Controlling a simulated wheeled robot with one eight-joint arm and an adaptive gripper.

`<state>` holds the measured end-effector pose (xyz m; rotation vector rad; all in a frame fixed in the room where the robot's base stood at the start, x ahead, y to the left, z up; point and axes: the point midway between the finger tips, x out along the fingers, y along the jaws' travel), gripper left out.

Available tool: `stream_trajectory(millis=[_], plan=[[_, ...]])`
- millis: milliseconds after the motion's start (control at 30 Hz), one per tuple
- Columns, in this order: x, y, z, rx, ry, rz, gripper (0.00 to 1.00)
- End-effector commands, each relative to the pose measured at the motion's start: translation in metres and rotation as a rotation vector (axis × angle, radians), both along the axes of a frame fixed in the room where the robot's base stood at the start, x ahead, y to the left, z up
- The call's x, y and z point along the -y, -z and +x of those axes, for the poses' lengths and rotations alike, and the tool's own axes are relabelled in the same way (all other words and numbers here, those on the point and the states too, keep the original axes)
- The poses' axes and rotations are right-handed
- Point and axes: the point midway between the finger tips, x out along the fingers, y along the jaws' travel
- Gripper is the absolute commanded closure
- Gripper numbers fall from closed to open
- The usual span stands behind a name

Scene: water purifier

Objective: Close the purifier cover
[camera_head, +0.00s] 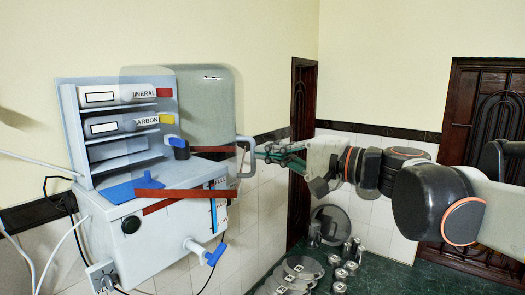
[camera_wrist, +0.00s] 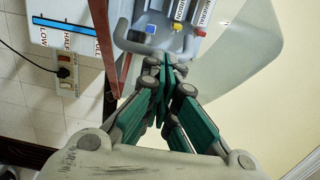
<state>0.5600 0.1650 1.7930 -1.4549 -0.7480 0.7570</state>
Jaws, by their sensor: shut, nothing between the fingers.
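The white purifier (camera_head: 150,235) is mounted on the wall at the left, with its front compartments exposed. Its translucent grey cover (camera_head: 208,100) stands open, swung out to the right of the shelves. The cover has a grey-blue handle (camera_head: 252,160), which also shows in the wrist view (camera_wrist: 124,36). My gripper (camera_head: 258,154) is shut with nothing in it. Its fingertips (camera_wrist: 165,65) are right at the handle; I cannot tell whether they touch it. The cover also fills the upper right of the wrist view (camera_wrist: 240,60).
Cartridges labelled MINERAL (camera_head: 118,95) and CARBON (camera_head: 120,124) sit on the shelves. A blue tap (camera_head: 213,254) sticks out below. Reddish-brown strips (camera_head: 187,195) cross the purifier's front. A power strip (camera_head: 102,277) hangs below. Dishes and glasses (camera_head: 305,268) stand on the dark green counter.

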Motion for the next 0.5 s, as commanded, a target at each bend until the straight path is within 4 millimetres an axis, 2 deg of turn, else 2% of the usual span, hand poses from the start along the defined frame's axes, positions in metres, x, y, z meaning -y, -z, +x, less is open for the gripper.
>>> stream_trajectory(millis=[100, 500], plan=[[-0.009, 0.000, -0.008, 0.000, -0.002, 0.000, 1.00], [-0.024, 0.000, -0.020, 0.000, -0.001, 0.000, 1.00]])
